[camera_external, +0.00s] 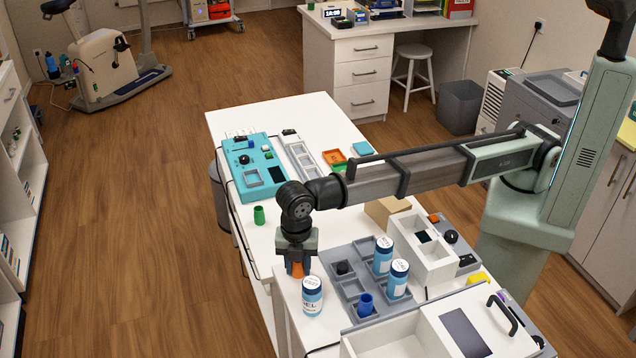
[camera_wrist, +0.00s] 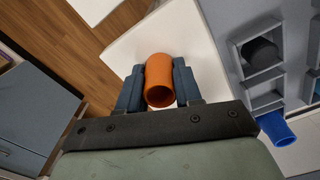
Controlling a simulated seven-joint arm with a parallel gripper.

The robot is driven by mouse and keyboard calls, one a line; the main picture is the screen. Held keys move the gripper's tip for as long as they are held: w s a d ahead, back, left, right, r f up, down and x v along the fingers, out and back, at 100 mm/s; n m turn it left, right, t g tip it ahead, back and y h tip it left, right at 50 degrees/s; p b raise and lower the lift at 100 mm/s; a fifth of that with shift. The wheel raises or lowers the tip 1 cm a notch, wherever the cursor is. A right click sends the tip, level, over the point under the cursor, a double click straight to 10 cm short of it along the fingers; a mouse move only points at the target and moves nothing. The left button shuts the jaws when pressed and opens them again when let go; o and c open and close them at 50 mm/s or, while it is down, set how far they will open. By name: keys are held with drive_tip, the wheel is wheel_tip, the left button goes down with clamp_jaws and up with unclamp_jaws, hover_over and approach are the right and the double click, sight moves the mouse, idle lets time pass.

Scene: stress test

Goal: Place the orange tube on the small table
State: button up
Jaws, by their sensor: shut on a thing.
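The orange tube (camera_external: 297,270) is between the fingers of my gripper (camera_external: 296,265) in the external view. In the wrist view, the fingers of my gripper (camera_wrist: 158,88) press on both sides of the orange tube (camera_wrist: 158,80), its open end toward the camera. Behind it is a white tabletop (camera_wrist: 205,45), which seems to be the left part of the near white table (camera_external: 290,318). I cannot tell whether the tube touches this top. Which surface is the small table is not clear.
A blue-and-white gel bottle (camera_external: 312,297) stands close beside my gripper. Right of it, a grey tray (camera_external: 340,255) holds two similar bottles and a blue tube (camera_external: 366,304). A green tube (camera_external: 259,215) and a teal panel (camera_external: 238,150) are on the farther white table (camera_external: 225,118).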

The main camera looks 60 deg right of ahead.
drive_tip(key=o, duration=1)
wheel_tip(320, 180, up, 12)
drive_tip(key=shift+r, duration=0.1)
